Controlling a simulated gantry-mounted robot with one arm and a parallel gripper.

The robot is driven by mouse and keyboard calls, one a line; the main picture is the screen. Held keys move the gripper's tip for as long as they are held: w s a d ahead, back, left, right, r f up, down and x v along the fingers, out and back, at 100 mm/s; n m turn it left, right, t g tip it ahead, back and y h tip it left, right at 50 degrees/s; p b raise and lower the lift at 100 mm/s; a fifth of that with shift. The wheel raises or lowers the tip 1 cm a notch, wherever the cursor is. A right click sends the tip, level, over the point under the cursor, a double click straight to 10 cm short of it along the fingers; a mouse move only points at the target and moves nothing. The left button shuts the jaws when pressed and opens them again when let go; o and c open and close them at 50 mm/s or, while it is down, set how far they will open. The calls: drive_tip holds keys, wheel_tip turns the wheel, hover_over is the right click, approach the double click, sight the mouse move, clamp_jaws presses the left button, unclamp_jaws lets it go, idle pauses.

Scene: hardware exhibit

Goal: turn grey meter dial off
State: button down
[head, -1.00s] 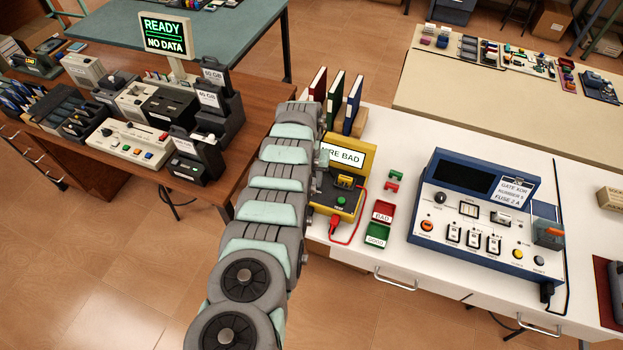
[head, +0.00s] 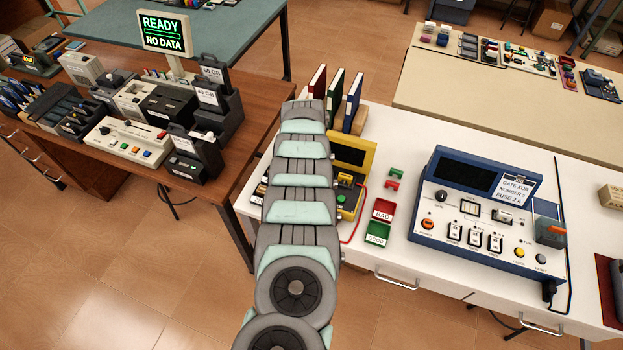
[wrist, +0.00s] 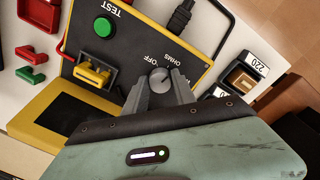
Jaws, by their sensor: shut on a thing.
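The yellow meter (head: 352,150) with a black face stands on the white bench, partly hidden by my arm in the head view. In the wrist view its black panel (wrist: 140,40) carries a green TEST button (wrist: 103,27), a yellow clip block (wrist: 93,73) and a grey dial (wrist: 159,77). The words OFF and OHMS are printed beside the dial. My gripper (wrist: 160,88) is shut on the dial, one finger at each side. The dial's pointer direction is not clear. The meter's screen (wrist: 68,122) is dark. My gripper is hidden in the head view.
A box labelled 220 (wrist: 242,75) stands close to the meter's edge. Red and green trays (head: 380,221) and small red and green clips (head: 394,179) lie right of the meter. Books (head: 335,97) stand behind it. A blue tester (head: 485,215) stands farther right.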

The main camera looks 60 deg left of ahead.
drive_tip(key=n+b, duration=0.2)
drive_tip(key=n, duration=0.1)
drive_tip(key=n+b, duration=0.2)
drive_tip(key=n, duration=0.1)
drive_tip(key=shift+w+f+n, duration=0.2)
drive_tip(key=shift+n, duration=0.1)
drive_tip(key=n+b, duration=0.2)
drive_tip(key=n, duration=0.2)
drive_tip(key=shift+r+n+b, duration=0.1)
drive_tip(key=shift+n+b, duration=0.3)
drive_tip(key=c, duration=1)
unclamp_jaws()
drive_tip(key=shift+c, duration=0.2)
drive_tip(key=shift+y, duration=0.3)
wheel_tip(320, 180, up, 11)
drive_tip(key=shift+s+d+p, duration=0.2)
drive_tip(key=shift+d+p, duration=0.1)
drive_tip(key=shift+p, duration=0.15)
